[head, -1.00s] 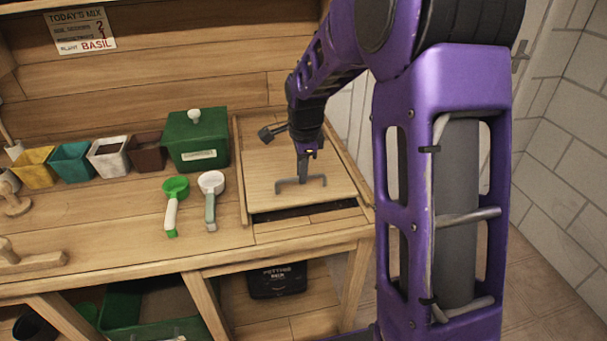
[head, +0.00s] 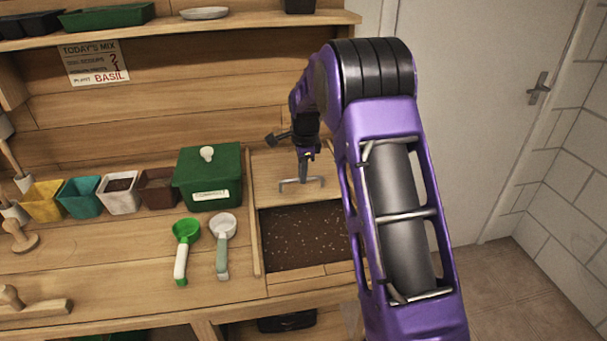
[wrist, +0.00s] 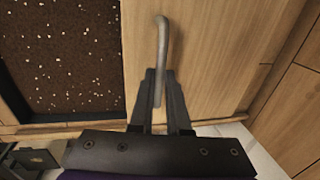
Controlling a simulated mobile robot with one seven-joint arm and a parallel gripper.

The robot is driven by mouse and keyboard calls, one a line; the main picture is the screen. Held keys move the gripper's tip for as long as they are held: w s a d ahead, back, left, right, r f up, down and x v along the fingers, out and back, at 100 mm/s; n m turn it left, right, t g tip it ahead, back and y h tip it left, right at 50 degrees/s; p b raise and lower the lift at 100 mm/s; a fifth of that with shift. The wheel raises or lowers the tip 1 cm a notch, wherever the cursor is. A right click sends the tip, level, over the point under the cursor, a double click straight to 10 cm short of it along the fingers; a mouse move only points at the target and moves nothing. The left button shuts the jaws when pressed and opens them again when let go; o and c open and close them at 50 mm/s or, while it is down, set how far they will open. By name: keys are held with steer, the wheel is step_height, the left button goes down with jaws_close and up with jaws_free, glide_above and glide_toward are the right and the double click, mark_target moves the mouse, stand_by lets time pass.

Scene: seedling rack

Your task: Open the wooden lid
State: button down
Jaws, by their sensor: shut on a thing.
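The wooden lid (head: 276,169) lies flat in its frame on the bench and is slid toward the back wall. It also shows in the wrist view (wrist: 208,62). A grey bar handle (head: 287,183) stands near its front edge. My gripper (head: 303,178) points down and is shut on this handle, which shows between the fingers in the wrist view (wrist: 160,65). In front of the lid, the bin of dark speckled soil (head: 300,236) lies uncovered. My arm hides the bin's right edge and part of the lid's right side.
A green lidded box (head: 208,178) stands just left of the lid. A green scoop (head: 186,240) and a white scoop (head: 222,240) lie left of the bin. Several coloured pots line the back left. A shelf (head: 180,30) overhangs the bench's back.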

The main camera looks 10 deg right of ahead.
steer(key=shift+r, duration=0.1)
steer(key=c, duration=0.9)
jaws_free()
steer(key=s+r, duration=0.1)
steer(key=r, duration=0.4)
steer(key=s+r+p, duration=0.1)
steer(key=r, duration=0.5)
steer(key=s+r, duration=0.1)
steer(key=r, duration=0.5)
steer(key=shift+s+p, duration=0.2)
steer(key=shift+p, duration=0.1)
